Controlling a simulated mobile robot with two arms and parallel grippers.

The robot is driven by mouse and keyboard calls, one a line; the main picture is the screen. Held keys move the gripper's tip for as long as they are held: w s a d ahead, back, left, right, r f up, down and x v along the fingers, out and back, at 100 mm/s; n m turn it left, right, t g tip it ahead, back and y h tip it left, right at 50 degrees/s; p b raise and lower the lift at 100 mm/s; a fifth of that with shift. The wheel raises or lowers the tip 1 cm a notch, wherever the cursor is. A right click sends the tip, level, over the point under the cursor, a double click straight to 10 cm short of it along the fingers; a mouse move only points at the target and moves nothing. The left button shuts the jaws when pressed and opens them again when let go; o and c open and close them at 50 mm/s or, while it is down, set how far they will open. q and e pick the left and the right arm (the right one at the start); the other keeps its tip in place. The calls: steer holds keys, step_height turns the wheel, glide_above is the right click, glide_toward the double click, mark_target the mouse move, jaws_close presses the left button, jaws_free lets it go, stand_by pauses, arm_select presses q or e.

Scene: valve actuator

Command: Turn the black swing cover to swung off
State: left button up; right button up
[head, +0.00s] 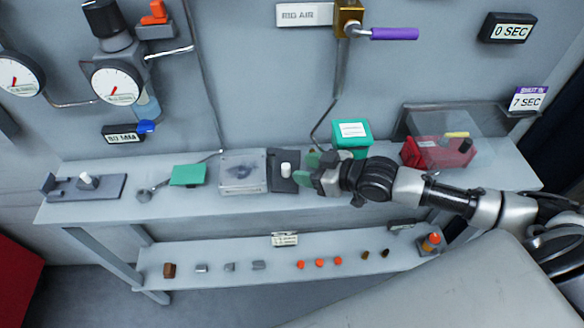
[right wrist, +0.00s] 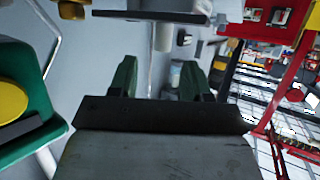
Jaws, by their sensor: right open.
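A black plate with a white upright knob, which looks like the black swing cover (head: 284,184), stands on the bench beside a silver box (head: 242,180) in the head view. A dark edge-on plate with a white post (right wrist: 163,38), probably the same part, shows at the top of the right wrist view. My right gripper (head: 313,167) is just to the right of the black plate, with its green fingers pointing at it. In the wrist view the fingers (right wrist: 156,78) are apart with nothing between them. My left gripper is not in view.
A green box (head: 350,134) stands close behind my right gripper. A red box under a clear cover (head: 440,150) is further right. A green plate (head: 188,175) and a dark fixture with a white knob (head: 108,187) are to the left. Small parts lie on the lower shelf (head: 210,284).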

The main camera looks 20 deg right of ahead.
steer(key=v, duration=0.5)
steer(key=shift+b, duration=0.3)
